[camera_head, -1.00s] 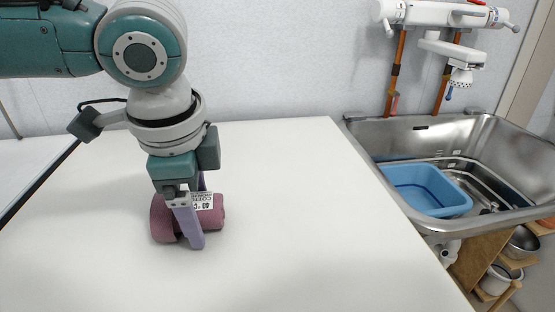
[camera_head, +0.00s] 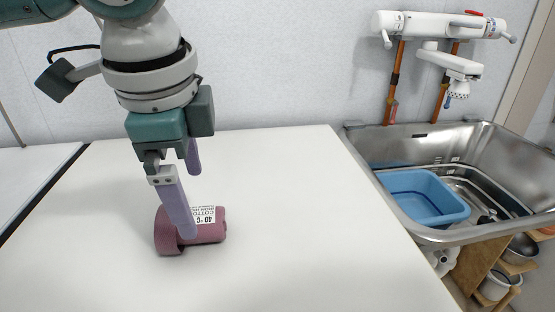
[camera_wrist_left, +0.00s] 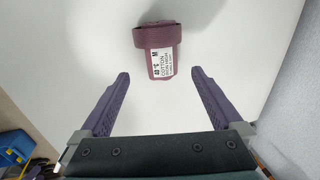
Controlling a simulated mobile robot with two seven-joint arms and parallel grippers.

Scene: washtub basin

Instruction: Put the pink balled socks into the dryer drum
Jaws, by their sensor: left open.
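The pink balled socks (camera_head: 207,232) lie on the white table (camera_head: 290,220) in the head view, a dusky pink roll with a white printed care label. In the left wrist view the socks (camera_wrist_left: 156,50) lie ahead of the fingertips, between their lines, with the label facing the camera. My left gripper (camera_head: 192,200) is above the socks with its lilac fingers spread. It is open and empty, and it also shows open in the left wrist view (camera_wrist_left: 160,78). One finger hides part of the socks in the head view. The dryer drum and my right gripper are not in view.
A metal sink (camera_head: 490,160) stands right of the table with a blue basin (camera_head: 424,196) in it. A white tap unit (camera_head: 440,24) hangs on the wall above. The table around the socks is clear.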

